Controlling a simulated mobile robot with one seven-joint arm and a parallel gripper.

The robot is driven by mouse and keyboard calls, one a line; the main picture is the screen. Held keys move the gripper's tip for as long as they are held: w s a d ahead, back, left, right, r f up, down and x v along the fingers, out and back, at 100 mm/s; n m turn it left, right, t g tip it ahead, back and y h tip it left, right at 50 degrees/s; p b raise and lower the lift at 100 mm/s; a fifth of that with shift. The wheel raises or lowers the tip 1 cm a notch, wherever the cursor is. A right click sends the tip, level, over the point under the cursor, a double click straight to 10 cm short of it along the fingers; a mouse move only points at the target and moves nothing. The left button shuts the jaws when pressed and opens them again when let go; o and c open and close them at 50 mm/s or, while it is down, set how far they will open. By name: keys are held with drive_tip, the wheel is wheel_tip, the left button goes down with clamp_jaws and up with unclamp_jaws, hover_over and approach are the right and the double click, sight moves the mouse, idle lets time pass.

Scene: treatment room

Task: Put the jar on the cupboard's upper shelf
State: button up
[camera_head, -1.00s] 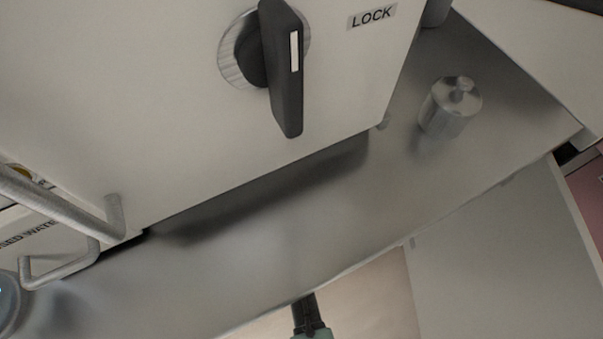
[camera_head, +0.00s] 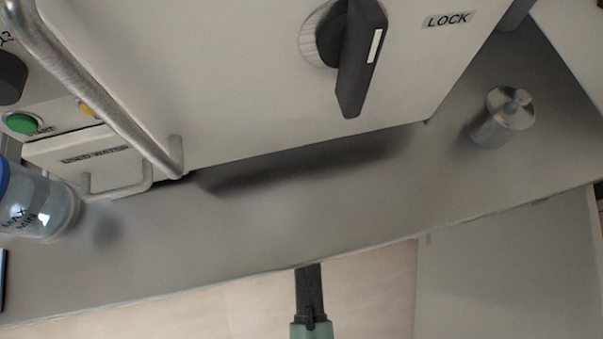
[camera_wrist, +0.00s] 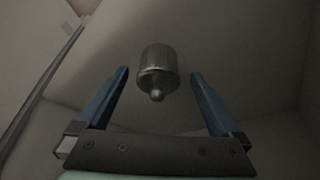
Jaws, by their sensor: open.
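The jar, a small metal canister (camera_head: 503,118) with a knobbed lid, stands on the grey counter (camera_head: 300,225) at the right in the head view. In the wrist view the jar (camera_wrist: 158,60) appears ahead, lined up with the gap between the fingers, its knob toward the palm. My gripper (camera_wrist: 160,73) is open, with one blue finger on each side of that gap. No contact with the jar shows, and the distance is hard to judge. I cannot make out the cupboard's upper shelf in these views.
A curved metal handle (camera_head: 95,85) juts out at left. A clear bottle (camera_head: 45,210) with a blue cap is at the far left. The counter's middle is clear.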

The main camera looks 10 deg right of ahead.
drive_tip(key=s+a, duration=0.3)
drive_tip(key=s+a+p, duration=0.1)
drive_tip(key=s+a, duration=0.2)
drive_tip(key=s, duration=0.1)
drive_tip(key=shift+s+a, duration=0.2)
drive_tip(key=shift+a, duration=0.2)
drive_tip(key=shift+s+f, duration=0.1)
